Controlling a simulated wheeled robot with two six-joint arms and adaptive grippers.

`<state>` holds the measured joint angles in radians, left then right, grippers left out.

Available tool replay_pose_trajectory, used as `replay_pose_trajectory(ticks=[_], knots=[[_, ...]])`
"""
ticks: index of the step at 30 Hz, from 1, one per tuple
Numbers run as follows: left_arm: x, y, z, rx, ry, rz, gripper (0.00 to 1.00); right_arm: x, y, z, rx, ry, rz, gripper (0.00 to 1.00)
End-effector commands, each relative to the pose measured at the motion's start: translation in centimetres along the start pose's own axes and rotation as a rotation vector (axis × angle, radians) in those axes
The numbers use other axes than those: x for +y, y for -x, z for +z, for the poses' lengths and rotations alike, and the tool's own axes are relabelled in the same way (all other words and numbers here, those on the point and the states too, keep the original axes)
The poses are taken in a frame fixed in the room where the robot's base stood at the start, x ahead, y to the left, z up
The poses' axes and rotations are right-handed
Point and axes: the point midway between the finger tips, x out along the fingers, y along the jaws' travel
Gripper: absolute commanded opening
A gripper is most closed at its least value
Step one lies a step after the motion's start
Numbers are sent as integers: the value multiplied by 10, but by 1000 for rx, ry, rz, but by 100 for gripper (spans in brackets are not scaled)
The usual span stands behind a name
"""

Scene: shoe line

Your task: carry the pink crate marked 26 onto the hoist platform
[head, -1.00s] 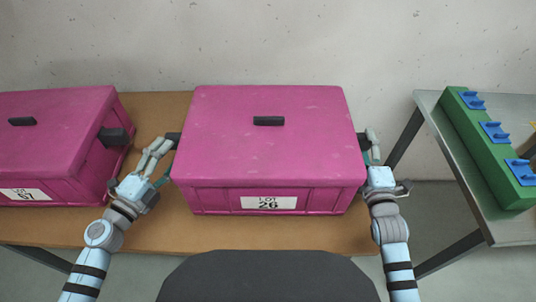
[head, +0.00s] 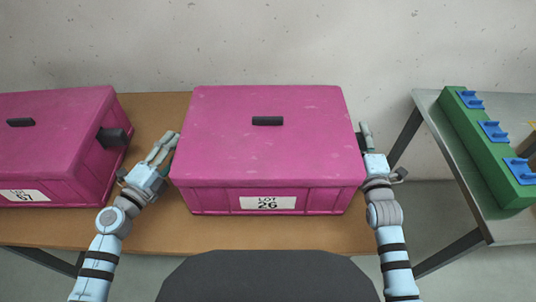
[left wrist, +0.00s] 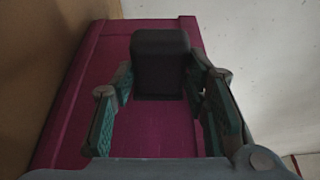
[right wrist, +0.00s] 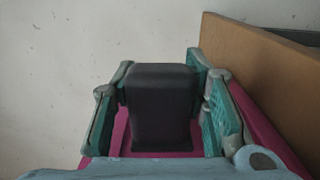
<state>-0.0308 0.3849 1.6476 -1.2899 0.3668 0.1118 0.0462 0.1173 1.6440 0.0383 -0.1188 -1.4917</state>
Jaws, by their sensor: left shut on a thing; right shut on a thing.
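The pink crate marked 26 (head: 268,150) is a lidded box with a "LOT 26" label, sitting on the brown table in the middle of the head view. My left gripper (head: 171,139) is at its left side, with its fingers shut around the black side handle (left wrist: 160,62). My right gripper (head: 363,132) is at its right side, shut around the other black side handle (right wrist: 160,105). Both handles are largely hidden in the head view. The hoist platform cannot be made out in these frames.
A second pink crate (head: 60,150), labelled 67, stands close on the left, its side handle facing my left arm. The brown table (head: 150,235) lies beneath. At right, a grey metal table (head: 515,230) carries a green block (head: 480,140) with blue parts.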

Motion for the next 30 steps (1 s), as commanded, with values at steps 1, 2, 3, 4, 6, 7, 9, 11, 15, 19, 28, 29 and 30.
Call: replay_pose_trajectory(ticks=[1,2,3,4,6,7,9,11,15,19,28,29,30], knots=[[0,0,0,0,0,1,0,0,0,0,0,0,-1,0],[0,0,0,0,0,1,0,0,0,0,0,0,-1,0],[0,0,0,0,0,1,0,0,0,0,0,0,-1,0],[0,0,0,0,0,1,0,0,0,0,0,0,-1,0],[1,0,0,0,0,1,0,0,0,0,0,1,-1,0],[1,0,0,0,0,1,0,0,0,0,0,1,-1,0],[0,0,0,0,-1,0,0,1,0,0,0,1,2,0],[-2,0,0,0,-1,0,0,2,0,0,0,1,2,0],[-13,0,0,0,-1,0,0,14,0,0,0,0,3,0],[-32,0,0,0,-1,-1,0,33,0,0,0,0,3,0],[-52,0,0,-1,-1,0,0,53,0,0,0,0,3,0],[-51,0,0,-1,-1,0,0,52,0,0,0,0,3,0],[-50,0,0,-1,-1,0,0,51,0,0,0,0,3,0]])
